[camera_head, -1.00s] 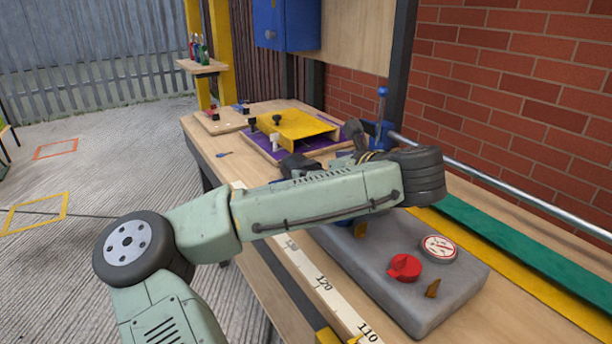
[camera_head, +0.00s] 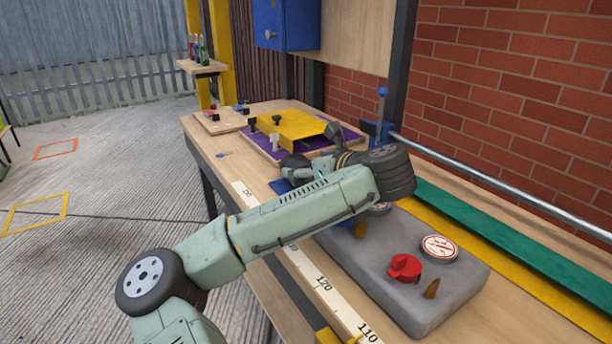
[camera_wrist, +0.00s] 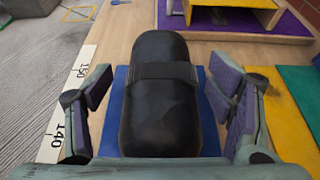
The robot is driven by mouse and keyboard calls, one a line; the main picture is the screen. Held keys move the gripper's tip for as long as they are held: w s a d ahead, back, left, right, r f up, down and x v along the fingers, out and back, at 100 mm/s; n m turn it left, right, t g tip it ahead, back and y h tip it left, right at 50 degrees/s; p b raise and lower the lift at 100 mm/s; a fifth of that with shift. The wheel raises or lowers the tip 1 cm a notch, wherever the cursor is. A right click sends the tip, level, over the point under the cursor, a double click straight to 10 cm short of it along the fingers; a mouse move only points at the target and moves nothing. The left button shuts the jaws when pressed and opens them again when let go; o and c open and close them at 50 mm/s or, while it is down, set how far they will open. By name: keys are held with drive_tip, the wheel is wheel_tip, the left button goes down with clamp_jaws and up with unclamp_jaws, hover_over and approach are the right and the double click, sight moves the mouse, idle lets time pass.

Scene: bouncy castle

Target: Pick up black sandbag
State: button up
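The black sandbag (camera_wrist: 160,108) is a dark, rounded cylinder with a strap across it. It lies on a blue mat (camera_wrist: 208,125) on the workbench in the wrist view. My gripper (camera_wrist: 160,95) is open, with one purple-padded finger on each side of the sandbag. A gap shows between the bag and each finger.
A grey block (camera_head: 400,285) with a red knob (camera_head: 404,267) and a round gauge (camera_head: 440,248) lies nearer on the bench. A yellow fixture (camera_head: 291,124) on a purple base stands beyond. A white ruler (camera_head: 318,280) runs along the left edge. A brick wall (camera_head: 520,90) bounds the right.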

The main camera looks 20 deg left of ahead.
clamp_jaws()
idle(0.8)
